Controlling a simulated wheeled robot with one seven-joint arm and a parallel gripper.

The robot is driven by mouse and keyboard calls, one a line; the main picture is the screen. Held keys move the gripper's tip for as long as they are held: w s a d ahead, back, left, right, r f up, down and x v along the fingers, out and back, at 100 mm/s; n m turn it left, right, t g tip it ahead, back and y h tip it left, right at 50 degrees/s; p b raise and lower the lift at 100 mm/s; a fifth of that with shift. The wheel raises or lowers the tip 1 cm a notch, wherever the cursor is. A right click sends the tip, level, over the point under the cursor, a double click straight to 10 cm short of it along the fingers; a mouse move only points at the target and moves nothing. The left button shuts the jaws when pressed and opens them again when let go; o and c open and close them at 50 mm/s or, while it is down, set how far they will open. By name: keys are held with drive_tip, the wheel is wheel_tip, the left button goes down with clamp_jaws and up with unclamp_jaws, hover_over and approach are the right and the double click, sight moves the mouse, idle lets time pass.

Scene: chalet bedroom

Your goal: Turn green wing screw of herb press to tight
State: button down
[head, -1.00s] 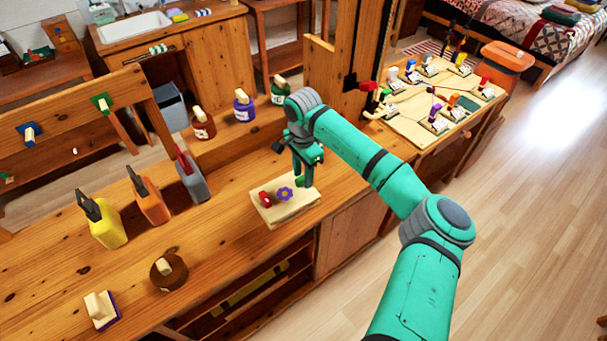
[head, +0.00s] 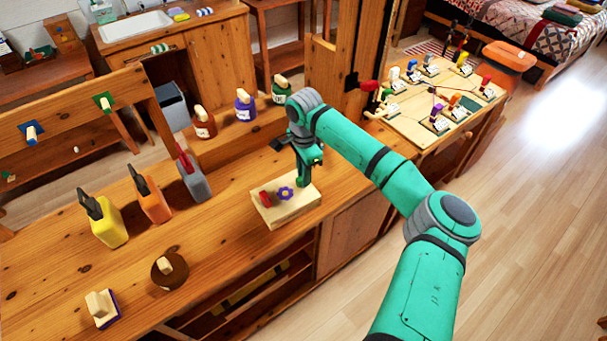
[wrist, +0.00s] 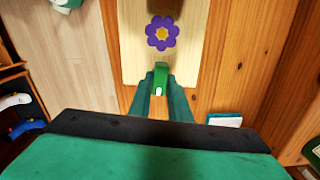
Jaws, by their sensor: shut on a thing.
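The herb press is a pale wooden block (head: 285,213) on the bench; its top also shows in the wrist view (wrist: 140,60). On it are a red knob (head: 265,198) and a purple flower-shaped knob (head: 286,193), which shows with a yellow centre in the wrist view (wrist: 162,33). The green wing screw (wrist: 161,76) is at the block's near end in the wrist view, between my fingertips. My gripper (wrist: 161,92) is shut on it, pointing down. In the head view my gripper (head: 303,182) hides the green screw at the block's right end.
Yellow (head: 104,222), orange (head: 150,200) and grey (head: 190,180) containers stand left of the block. Jars line the raised ledge behind. A brown round piece (head: 169,272) and a brush-like block (head: 101,310) lie at the front left. A pale board with switches (head: 430,105) is at right.

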drive_tip(key=m, duration=0.3)
drive_tip(key=shift+w+d+r, duration=0.1)
drive_tip(key=m, duration=1.3)
drive_tip(key=shift+m, duration=0.5)
drive_tip(key=c, duration=1.6)
unclamp_jaws()
drive_tip(key=shift+c, duration=0.2)
